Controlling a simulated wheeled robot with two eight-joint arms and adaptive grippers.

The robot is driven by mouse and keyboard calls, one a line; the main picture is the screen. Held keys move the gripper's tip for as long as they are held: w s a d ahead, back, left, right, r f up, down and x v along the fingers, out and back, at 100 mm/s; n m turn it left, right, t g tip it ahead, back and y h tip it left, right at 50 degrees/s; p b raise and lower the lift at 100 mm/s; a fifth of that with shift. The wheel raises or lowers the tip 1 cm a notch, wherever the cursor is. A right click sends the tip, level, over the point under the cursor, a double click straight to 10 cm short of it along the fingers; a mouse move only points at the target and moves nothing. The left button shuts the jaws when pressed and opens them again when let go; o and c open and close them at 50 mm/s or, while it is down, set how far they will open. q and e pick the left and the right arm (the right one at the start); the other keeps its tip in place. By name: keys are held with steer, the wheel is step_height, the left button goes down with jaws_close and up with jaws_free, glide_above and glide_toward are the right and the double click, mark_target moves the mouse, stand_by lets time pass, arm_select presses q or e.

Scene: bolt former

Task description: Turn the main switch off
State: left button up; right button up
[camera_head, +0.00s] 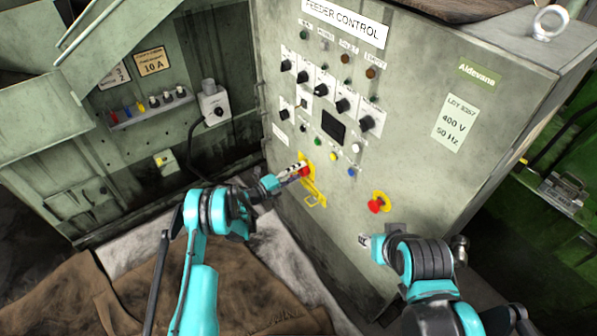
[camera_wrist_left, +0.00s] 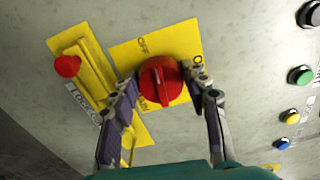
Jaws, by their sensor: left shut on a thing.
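The main switch is a red rotary knob (camera_wrist_left: 160,82) on a yellow plate (camera_wrist_left: 125,57) with printed lettering, seen close up in the left wrist view. The knob's raised grip bar runs roughly up and down in that view. My left gripper (camera_wrist_left: 164,86) has a finger on each side of the knob and is shut on it. In the head view the left gripper (camera_head: 296,171) reaches the low left part of the control cabinet, where the red knob (camera_head: 305,170) is partly hidden by the fingers. My right gripper (camera_head: 366,240) is by the cabinet's lower front; its jaws are unclear.
A yellow bracket with a red knob (camera_wrist_left: 68,66) is beside the switch plate. A red mushroom button (camera_head: 376,206) on yellow is to the right on the cabinet. Black knobs and coloured buttons (camera_head: 333,156) sit above. A grey switch box (camera_head: 214,104) is on the left wall.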

arm_select(q)
steer(key=shift+n, duration=0.5)
steer(key=o, duration=1.1)
steer(key=shift+f, duration=0.1)
steer(key=shift+o, duration=0.2)
steer(key=shift+a, duration=0.15)
steer(key=v, duration=1.1)
steer(key=shift+s+a, duration=0.25)
steer(key=shift+a, duration=0.05)
